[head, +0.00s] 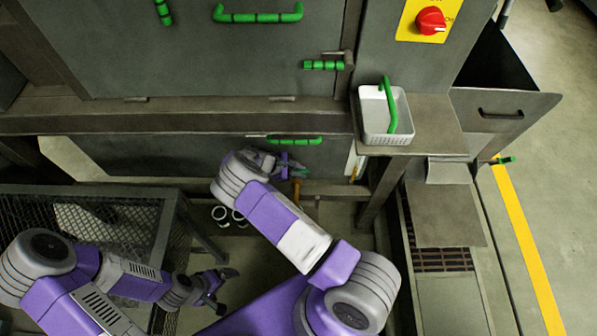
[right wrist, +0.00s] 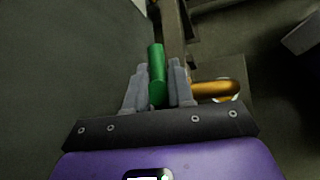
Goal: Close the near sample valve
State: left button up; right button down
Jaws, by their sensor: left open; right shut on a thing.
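The sample valve's green lever (right wrist: 157,78) stands between my right gripper's fingers (right wrist: 158,68) in the right wrist view. The fingers are shut on it. An orange-brown pipe (right wrist: 215,90) runs out to the right beside the fingers. In the head view my right gripper (head: 286,167) is at the lower front of the machine, with a bit of the green lever (head: 300,173) and the orange pipe (head: 296,190) showing beside it. The valve body is mostly hidden. My left gripper (head: 217,291) is open and empty at the lower left, away from the valve.
A green door handle (head: 288,140) is just above my right gripper. A white basket (head: 386,125) with a green bar stands on a ledge to the right. White cups (head: 221,212) are below the pipe. A mesh guard (head: 85,220) stands left. A red knob (head: 431,20) is up right.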

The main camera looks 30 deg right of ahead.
jog(key=shift+f, duration=0.1)
pick_arm(q)
jog(key=shift+f, duration=0.3)
pick_arm(e)
jog(key=c, duration=1.1)
grip_release()
jog(key=shift+a, duration=0.1)
pick_arm(q)
jog(key=shift+r+p, duration=0.8)
jog(key=shift+r, duration=0.05)
pick_arm(e)
jog(key=v, duration=0.7)
jog(key=shift+w+a+r, duration=0.1)
jog(key=shift+w+r, duration=0.05)
jog(key=shift+r, duration=0.15)
